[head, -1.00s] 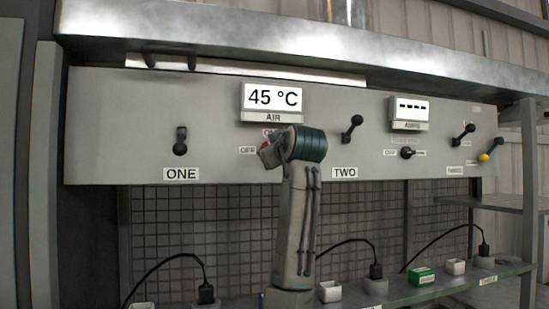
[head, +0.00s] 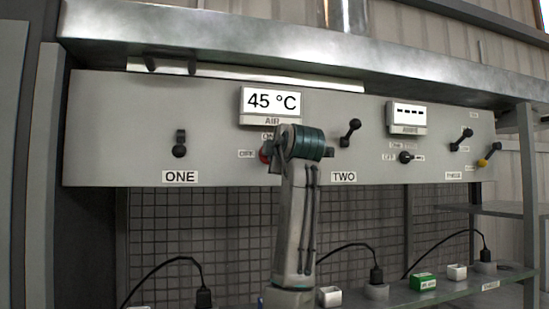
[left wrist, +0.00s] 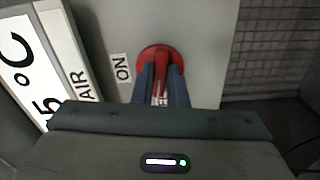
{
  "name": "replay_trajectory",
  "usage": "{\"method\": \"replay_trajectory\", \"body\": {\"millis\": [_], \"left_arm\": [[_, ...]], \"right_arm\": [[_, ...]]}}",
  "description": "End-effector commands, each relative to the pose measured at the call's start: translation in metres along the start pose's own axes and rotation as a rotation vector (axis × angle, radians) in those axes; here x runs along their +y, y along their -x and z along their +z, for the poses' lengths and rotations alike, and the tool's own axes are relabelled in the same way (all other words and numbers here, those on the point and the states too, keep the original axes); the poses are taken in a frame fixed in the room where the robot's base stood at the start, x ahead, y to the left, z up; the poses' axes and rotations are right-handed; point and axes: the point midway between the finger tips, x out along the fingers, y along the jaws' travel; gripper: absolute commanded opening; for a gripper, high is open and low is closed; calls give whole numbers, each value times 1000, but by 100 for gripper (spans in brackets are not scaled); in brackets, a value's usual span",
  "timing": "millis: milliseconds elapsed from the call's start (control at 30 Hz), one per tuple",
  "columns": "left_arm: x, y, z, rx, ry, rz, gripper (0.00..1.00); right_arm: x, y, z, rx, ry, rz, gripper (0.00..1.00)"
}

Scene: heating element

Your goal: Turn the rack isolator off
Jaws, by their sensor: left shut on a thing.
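A red rotary handle (left wrist: 160,60) on a round red base is on the grey panel, under the AIR display. In the head view only a sliver of its red (head: 264,155) shows beside my wrist. My left gripper (left wrist: 160,92) is shut on the red handle, one finger on each side. In the head view my left wrist hides the fingers and most of the handle. An ON label (left wrist: 121,68) is beside the handle in the wrist view. An OFF label (head: 246,154) is left of it in the head view. My right gripper is not in view.
The AIR display (head: 271,102) reads 45 °C. A shelf below holds plugs and a green box (head: 423,282).

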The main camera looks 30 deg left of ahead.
Motion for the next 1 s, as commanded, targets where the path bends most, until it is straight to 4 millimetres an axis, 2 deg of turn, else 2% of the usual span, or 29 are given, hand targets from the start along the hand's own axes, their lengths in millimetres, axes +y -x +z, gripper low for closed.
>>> {"method": "replay_trajectory", "body": {"millis": [33, 367, 900, 933, 1000], "left_arm": [[-4, 0, 2, 0, 25, -9, 0], [-5, 0, 2, 0, 151, -11, 0], [-6, -1, 3, 0, 173, -12, 0], [-6, -1, 3, 0, 173, -12, 17], [-6, -1, 3, 0, 172, -12, 30]], "right_arm": [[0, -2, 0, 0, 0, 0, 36], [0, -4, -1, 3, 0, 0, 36], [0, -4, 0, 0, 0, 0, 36], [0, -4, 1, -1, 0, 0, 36], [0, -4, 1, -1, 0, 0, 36]]}}
